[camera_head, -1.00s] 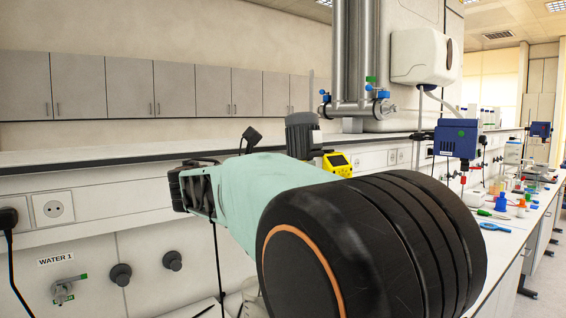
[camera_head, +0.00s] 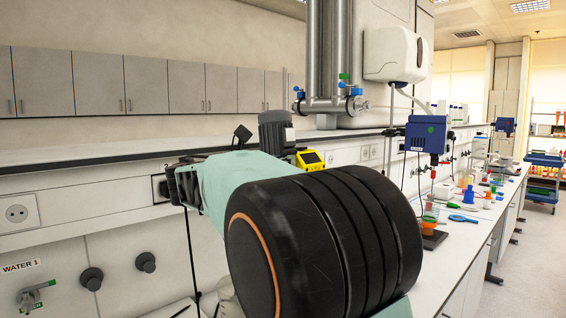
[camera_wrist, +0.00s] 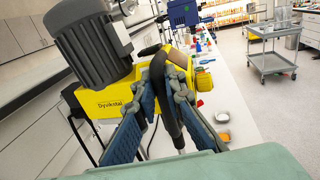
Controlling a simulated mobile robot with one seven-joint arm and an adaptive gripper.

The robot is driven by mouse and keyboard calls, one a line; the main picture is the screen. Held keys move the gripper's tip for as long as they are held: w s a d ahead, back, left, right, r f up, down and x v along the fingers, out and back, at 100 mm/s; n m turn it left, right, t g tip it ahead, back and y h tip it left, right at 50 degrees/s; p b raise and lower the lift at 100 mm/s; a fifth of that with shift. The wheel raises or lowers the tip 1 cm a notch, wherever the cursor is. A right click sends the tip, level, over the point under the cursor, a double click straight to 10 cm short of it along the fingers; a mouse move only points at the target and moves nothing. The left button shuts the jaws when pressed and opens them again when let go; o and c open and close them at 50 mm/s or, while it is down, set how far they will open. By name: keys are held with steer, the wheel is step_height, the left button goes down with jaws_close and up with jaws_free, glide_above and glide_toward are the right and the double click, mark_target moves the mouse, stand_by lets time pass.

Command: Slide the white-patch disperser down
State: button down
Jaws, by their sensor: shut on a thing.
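A yellow disperser (camera_wrist: 100,98) with a dark grey ribbed motor (camera_wrist: 90,45) fills the upper left of the wrist view. It also shows in the head view, with its grey motor (camera_head: 275,131) and yellow housing (camera_head: 310,159) behind my arm. I cannot make out a white patch on it. My gripper (camera_wrist: 160,92) is shut on the disperser's black handle (camera_wrist: 166,72), with a blue-padded finger on each side. In the head view my gripper (camera_head: 178,184) is partly hidden by my wrist. The disperser's lower end is mostly hidden.
A blue disperser (camera_head: 425,138) with a green patch stands farther right, above the bench (camera_head: 468,240) with small coloured items. Another blue one (camera_head: 504,125) is beyond. The floor (camera_wrist: 275,110) right of the bench is open, with a grey trolley (camera_wrist: 270,62).

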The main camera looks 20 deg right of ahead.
stand_by(0.3)
step_height(320, 180, down, 18)
steer(key=b, duration=0.9)
steer(key=shift+r, duration=0.2)
steer(key=shift+f, duration=0.15)
steer(key=c, duration=2.1)
jaws_free()
steer(key=shift+o, duration=0.6)
steer(key=shift+r, duration=0.2)
steer(key=v, duration=1.2)
